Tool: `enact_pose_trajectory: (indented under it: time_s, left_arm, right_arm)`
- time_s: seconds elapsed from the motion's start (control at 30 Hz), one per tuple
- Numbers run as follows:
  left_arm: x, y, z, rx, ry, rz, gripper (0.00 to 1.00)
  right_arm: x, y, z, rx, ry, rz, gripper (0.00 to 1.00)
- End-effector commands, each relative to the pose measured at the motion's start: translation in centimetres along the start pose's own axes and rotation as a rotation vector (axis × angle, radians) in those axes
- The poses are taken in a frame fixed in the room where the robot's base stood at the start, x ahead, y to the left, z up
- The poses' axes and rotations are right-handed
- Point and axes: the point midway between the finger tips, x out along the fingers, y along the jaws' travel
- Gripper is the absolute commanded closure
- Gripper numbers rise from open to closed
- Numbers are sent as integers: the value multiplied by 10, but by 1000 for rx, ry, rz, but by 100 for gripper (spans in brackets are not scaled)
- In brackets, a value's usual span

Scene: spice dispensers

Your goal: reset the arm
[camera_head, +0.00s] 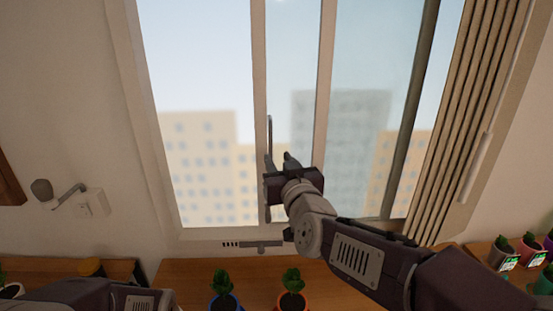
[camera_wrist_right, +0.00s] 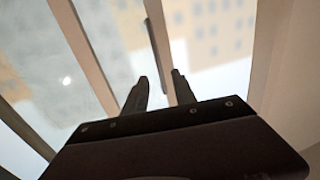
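My right gripper (camera_head: 278,160) is raised in front of the window (camera_head: 205,70), beside its middle frame post. In the right wrist view, the two dark fingers (camera_wrist_right: 160,92) stand apart with a gap and hold nothing. A slim dark window handle (camera_wrist_right: 157,50) lies beyond the gap between the fingertips. It also shows in the head view as an upright bar (camera_head: 269,135) just left of the gripper. I cannot tell whether the fingers touch it. Only a part of my left arm shows at the bottom left; its gripper is out of view.
A wooden counter (camera_head: 180,277) runs below the window, with a blue-potted plant (camera_head: 223,290) and a red-potted plant (camera_head: 291,290). More small pots (camera_head: 503,255) stand at the right. A wall-mounted fixture (camera_head: 88,203) is left of the window, and a folded blind (camera_head: 470,110) is at right.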

Motion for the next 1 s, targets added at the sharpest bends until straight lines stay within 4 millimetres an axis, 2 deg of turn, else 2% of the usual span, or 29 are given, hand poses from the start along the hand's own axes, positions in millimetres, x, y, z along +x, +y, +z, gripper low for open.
enact_pose_trajectory:
  time_s: [0.2, 0.27, 0.3, 0.37, 0.4, 0.47, 0.5, 0.57, 0.6, 0.67, 0.7, 0.8, 0.9, 1.0]
  left_arm:
    - [0, 0, 0, 0, 0, 0, 64]
    - [0, 0, 0, 0, 0, 0, 64]
    - [0, 0, 0, 0, 0, 0, 64]
    - [0, 0, 0, 0, 0, 0, 64]
    - [0, 0, 0, 0, 0, 0, 64]
    - [0, 0, 0, 0, 0, 0, 64]
    - [0, 0, 0, 0, 0, 0, 64]
    - [0, 0, 0, 0, 0, 0, 64]
    - [0, 0, 0, 0, 0, 0, 64]
    - [0, 0, 0, 0, 0, 0, 64]
    - [0, 0, 0, 0, 0, 0, 64]
    - [0, 0, 0, 0, 0, 0, 64]
    - [0, 0, 0, 0, 0, 0, 64]
    - [0, 0, 0, 0, 0, 0, 64]
  right_arm:
    - [1, 4, 0, 0, 0, 8, 68]
    - [3, 20, 2, -1, -5, 41, 68]
    - [5, 39, 11, -3, -22, 80, 68]
    - [4, 69, 44, -29, -97, 133, 68]
    - [-1, 84, 77, -47, -183, 147, 68]
    - [-16, 99, 131, -51, -338, 149, 68]
    - [-29, 105, 166, -43, -445, 145, 68]
    - [-56, 110, 215, -20, -609, 137, 68]
    - [-78, 111, 246, 0, -722, 132, 68]
    - [-115, 110, 286, 33, -886, 126, 68]
    - [-140, 107, 308, 55, -990, 122, 68]
    - [-199, 98, 345, 96, -1214, 116, 68]
    - [-242, 91, 361, 124, -1368, 125, 68]
    - [-262, 88, 364, 155, -1451, 149, 68]
